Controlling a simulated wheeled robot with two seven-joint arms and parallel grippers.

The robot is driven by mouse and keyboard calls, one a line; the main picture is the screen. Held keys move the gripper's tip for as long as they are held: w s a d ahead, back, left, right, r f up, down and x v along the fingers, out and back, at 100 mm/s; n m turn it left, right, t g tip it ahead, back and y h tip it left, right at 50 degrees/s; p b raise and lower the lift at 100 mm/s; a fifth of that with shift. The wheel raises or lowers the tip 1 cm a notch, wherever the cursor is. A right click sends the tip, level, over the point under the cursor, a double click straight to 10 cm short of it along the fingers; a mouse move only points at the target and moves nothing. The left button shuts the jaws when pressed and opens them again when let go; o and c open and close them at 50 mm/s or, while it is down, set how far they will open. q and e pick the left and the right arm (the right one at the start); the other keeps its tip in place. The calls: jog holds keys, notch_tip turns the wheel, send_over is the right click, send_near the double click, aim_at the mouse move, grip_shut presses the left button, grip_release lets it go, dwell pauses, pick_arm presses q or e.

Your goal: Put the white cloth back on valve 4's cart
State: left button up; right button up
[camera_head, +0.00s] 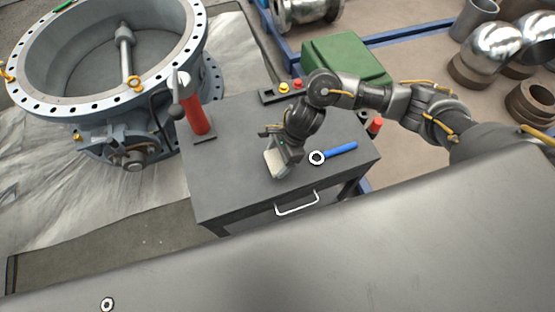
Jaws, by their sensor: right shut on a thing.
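The white cloth (275,164) is a small pale folded piece at the end of my right gripper (284,156). My right gripper is shut on it, over the middle of the grey cart (230,192). The cloth is at or just above the cart top; I cannot tell if it touches. My right arm reaches in from the right. A large flanged butterfly valve (84,113) stands left of the cart. No number is readable on it. My left gripper is not in view.
On the cart are a blue-handled tool (341,150), a red cylinder with a dark lever (195,116), and a small black tray (268,97). A green box (345,57) stands behind. The cart's front left top is clear. A grey surface (330,252) fills the foreground.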

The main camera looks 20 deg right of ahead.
jog(key=shift+f, duration=1.1)
jog(key=shift+f, duration=0.15)
jog(key=o, duration=0.9)
jog(key=shift+r, duration=0.35)
jog(key=v, duration=1.1)
jog(key=shift+d+r, duration=0.15)
jog(key=shift+r, duration=0.2)
jog(key=shift+s, duration=0.1)
